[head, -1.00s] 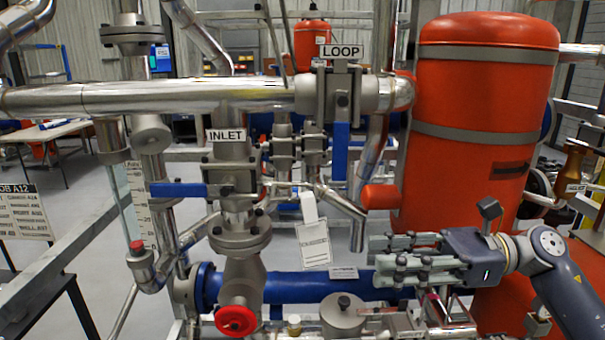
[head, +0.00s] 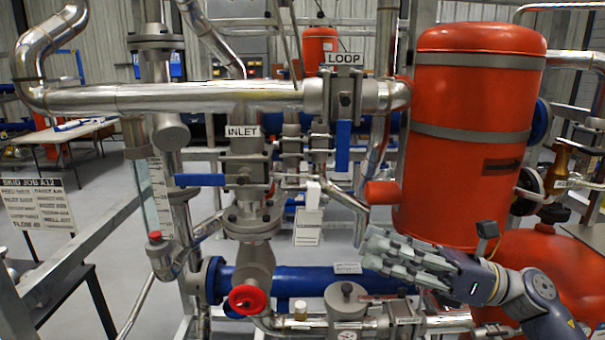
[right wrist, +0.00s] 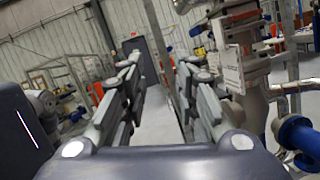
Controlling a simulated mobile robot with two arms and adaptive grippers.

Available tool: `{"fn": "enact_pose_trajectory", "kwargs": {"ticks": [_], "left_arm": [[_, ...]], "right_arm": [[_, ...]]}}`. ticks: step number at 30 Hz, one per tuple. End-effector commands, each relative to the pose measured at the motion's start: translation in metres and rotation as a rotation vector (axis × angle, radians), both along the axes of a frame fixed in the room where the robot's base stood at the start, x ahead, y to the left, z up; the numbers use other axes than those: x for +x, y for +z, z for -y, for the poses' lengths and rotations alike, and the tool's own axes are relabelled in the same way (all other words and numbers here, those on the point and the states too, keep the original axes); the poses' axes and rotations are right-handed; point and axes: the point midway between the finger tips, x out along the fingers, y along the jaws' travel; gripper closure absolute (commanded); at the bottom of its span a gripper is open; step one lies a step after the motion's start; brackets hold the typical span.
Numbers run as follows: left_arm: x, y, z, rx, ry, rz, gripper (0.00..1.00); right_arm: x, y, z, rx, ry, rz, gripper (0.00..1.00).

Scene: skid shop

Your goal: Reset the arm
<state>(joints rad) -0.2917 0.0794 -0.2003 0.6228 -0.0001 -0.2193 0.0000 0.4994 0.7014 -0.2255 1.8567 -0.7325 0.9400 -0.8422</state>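My right gripper (head: 372,255) is at the lower right of the head view, in front of the blue horizontal pipe and the lower part of the red tank (head: 460,140). Its fingers point left. In the right wrist view my right gripper (right wrist: 165,75) shows its two fingers spread apart with floor and wall seen between them, so it is open and empty. My left gripper is in neither view.
The pipe skid fills the middle, with the INLET valve's blue handle (head: 200,180), the LOOP valve's blue handle (head: 342,146) and a red handwheel (head: 248,299). A SKID JOB board (head: 40,203) stands at left.

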Motion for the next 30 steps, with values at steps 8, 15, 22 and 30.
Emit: {"fn": "enact_pose_trajectory", "kwargs": {"ticks": [8, 15, 22, 30], "left_arm": [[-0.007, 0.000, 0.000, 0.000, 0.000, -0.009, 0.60], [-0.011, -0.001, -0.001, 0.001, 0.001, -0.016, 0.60], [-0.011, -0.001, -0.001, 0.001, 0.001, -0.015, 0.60], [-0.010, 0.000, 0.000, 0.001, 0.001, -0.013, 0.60]], "right_arm": [[0.029, 0.000, 0.008, 0.359, -0.135, -0.337, 0.72], [0.066, -0.052, 0.052, 0.810, -0.330, -0.830, 0.72], [0.063, -0.163, 0.097, 1.217, -0.559, -1.328, 0.72], [-0.025, -0.318, 0.116, 1.641, -0.924, -1.892, 0.72]]}}
